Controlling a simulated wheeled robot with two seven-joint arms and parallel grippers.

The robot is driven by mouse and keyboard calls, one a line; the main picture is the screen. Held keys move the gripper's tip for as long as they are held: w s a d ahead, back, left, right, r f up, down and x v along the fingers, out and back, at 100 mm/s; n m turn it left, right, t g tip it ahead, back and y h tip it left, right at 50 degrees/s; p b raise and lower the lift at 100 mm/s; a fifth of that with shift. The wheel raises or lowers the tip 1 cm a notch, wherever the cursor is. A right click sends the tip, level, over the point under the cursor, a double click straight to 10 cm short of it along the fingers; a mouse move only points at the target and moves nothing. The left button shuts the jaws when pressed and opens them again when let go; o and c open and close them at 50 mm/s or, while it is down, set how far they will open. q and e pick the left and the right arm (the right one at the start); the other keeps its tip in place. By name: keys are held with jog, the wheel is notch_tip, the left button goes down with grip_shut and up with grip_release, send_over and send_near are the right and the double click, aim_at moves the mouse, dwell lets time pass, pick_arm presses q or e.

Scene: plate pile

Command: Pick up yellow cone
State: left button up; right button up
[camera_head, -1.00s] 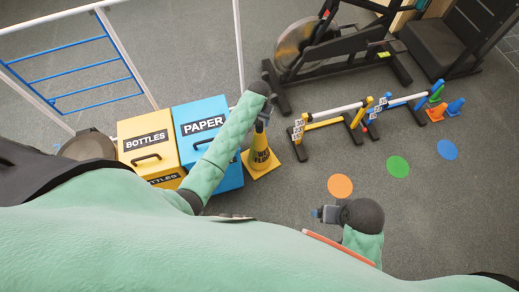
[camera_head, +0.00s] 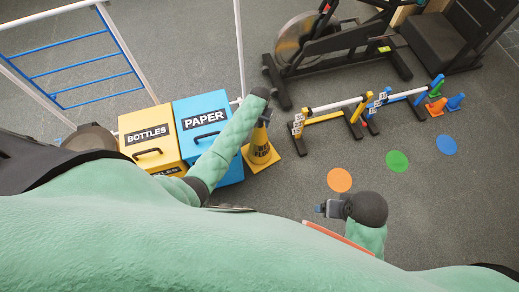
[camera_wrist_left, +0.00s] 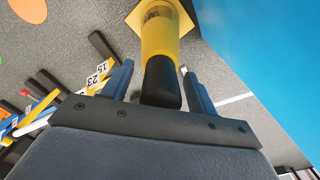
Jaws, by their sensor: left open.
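The yellow cone (camera_head: 261,152) stands upright on its square yellow base on the grey floor, right of the blue bin. It has dark lettering and a black top. My left gripper (camera_head: 263,116) is over the cone's top in the head view. In the left wrist view its two fingers (camera_wrist_left: 156,67) are open, with the black top of the cone (camera_wrist_left: 161,35) between them and a gap visible on each side. My right gripper (camera_head: 322,208) is low in the head view, away from the cone; its finger opening is too small to tell.
A blue PAPER bin (camera_head: 207,118) stands close left of the cone, with a yellow BOTTLES bin (camera_head: 147,134) beside it. Low hurdles (camera_head: 331,110), an exercise bike (camera_head: 305,45) and small cones (camera_head: 436,106) lie to the right. Flat floor discs (camera_head: 397,161) are nearby.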

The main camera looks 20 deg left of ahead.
pick_arm(q)
grip_shut()
dwell(1.3)
